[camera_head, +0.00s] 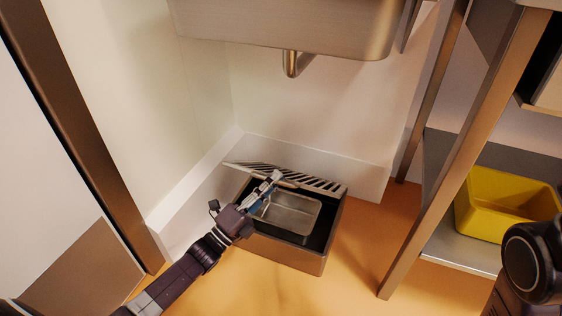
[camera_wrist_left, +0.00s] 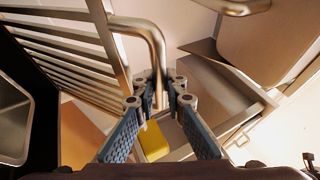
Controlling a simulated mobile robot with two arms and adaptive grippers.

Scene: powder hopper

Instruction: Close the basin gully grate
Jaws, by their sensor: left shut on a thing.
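The gully is a metal box (camera_head: 290,252) on the floor in the corner. Its slatted grate (camera_head: 318,184) stands raised at the back of the box, seen at a shallow slant. A metal tray (camera_head: 287,213) shows in the open box. The grate's bars (camera_wrist_left: 68,50) fill the upper left of the left wrist view, with a bent tube handle (camera_wrist_left: 152,37) on the grate's edge. My left gripper (camera_head: 275,178) is at the grate; in the left wrist view its fingers (camera_wrist_left: 160,92) are closed around the handle. My right gripper is out of view.
A metal basin (camera_head: 285,35) with a drain pipe (camera_head: 291,64) hangs above the gully. A shelf unit with a metal post (camera_head: 440,180) and a yellow bin (camera_head: 510,205) stands right. Walls close in behind and left. Orange floor is free in front.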

